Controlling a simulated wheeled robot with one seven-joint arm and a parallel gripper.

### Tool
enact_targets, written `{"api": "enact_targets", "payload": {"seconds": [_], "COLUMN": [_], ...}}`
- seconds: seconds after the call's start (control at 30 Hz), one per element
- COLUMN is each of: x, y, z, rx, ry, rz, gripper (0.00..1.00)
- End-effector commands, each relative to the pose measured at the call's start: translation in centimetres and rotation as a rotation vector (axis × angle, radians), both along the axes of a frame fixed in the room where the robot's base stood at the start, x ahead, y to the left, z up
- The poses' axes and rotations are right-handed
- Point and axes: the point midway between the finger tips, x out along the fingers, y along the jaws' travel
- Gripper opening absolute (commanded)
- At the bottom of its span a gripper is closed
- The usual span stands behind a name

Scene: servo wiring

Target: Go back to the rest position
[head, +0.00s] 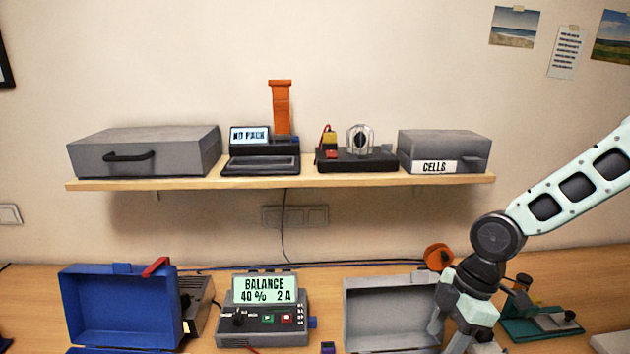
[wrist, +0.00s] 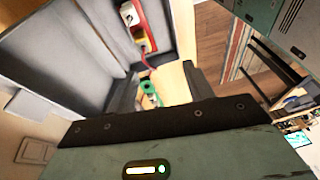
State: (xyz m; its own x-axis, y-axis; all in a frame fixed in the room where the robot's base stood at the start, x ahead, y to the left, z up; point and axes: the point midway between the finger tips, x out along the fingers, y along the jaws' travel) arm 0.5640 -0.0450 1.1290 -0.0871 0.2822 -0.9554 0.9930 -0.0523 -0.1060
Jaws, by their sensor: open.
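My gripper (head: 466,343) is at the lower right of the head view, pointing down over the bench beside the right side of the open grey case (head: 385,300). Its fingertips are cut off by the bottom edge of the picture. In the wrist view my gripper (wrist: 160,88) shows two dark fingers spread apart. I see nothing held between them. A small green item (wrist: 149,95) appears beyond the fingers, apart from them. The grey case (wrist: 60,50) fills the upper left there, with red and yellow items (wrist: 142,35) inside.
An open blue case (head: 115,305) and a charger reading BALANCE (head: 263,315) stand on the bench to the left. An orange reel (head: 438,257) and a green stand (head: 540,328) are close to my wrist. A wall shelf (head: 280,184) holds boxes and devices above.

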Motion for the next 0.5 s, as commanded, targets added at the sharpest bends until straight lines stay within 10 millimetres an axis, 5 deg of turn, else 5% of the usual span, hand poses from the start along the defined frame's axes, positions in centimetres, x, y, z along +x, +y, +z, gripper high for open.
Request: {"api": "enact_targets", "payload": {"seconds": [0.17,0.5], "x": [-3.9,-10.8], "y": [2.8,7.2], "z": [-1.6,-0.7], "rx": [-0.182,-0.351], "ry": [0.077,0.053], "rz": [-0.119,-0.488], "gripper": [0.52,0.52]}}
